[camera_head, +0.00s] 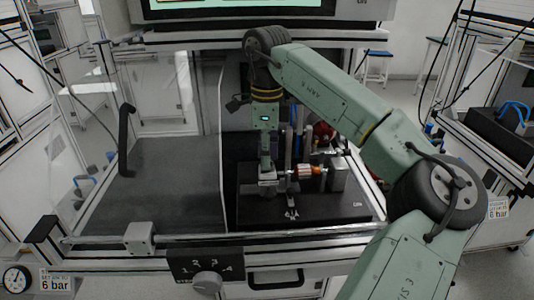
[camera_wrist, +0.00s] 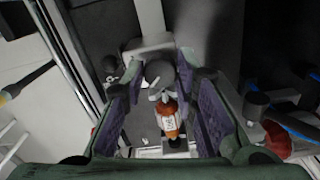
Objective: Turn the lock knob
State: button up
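My gripper (camera_head: 267,180) points down at the left end of the test fixture on its black base plate (camera_head: 345,208). In the wrist view its two purple-padded fingers (camera_wrist: 157,95) are wide apart. Between them is a dark grey round part (camera_wrist: 158,73), which looks like a knob; I see gaps to the pads, so no grip shows. An orange-and-white stator (camera_wrist: 168,118) also lies in view between the fingers, and it shows right of my gripper in the head view (camera_head: 306,171). In the head view my gripper hides the round part.
A black panel with a grey dial (camera_head: 207,283) marked with numbers is on the front of the bench. A grey mat (camera_head: 165,190) left of the fixture is bare. A metal block (camera_head: 337,176) stands right of the stator. A front rail (camera_head: 200,238) borders the bench.

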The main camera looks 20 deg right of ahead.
grip_shut()
jog(key=shift+m, duration=0.3)
jog(key=m, duration=0.3)
jog(key=shift+b, duration=0.4)
jog(key=m, duration=0.4)
jog(key=shift+b, duration=0.3)
jog(key=m+b, duration=0.1)
jog(key=m, duration=0.8)
jog(key=shift+m+b, duration=0.3)
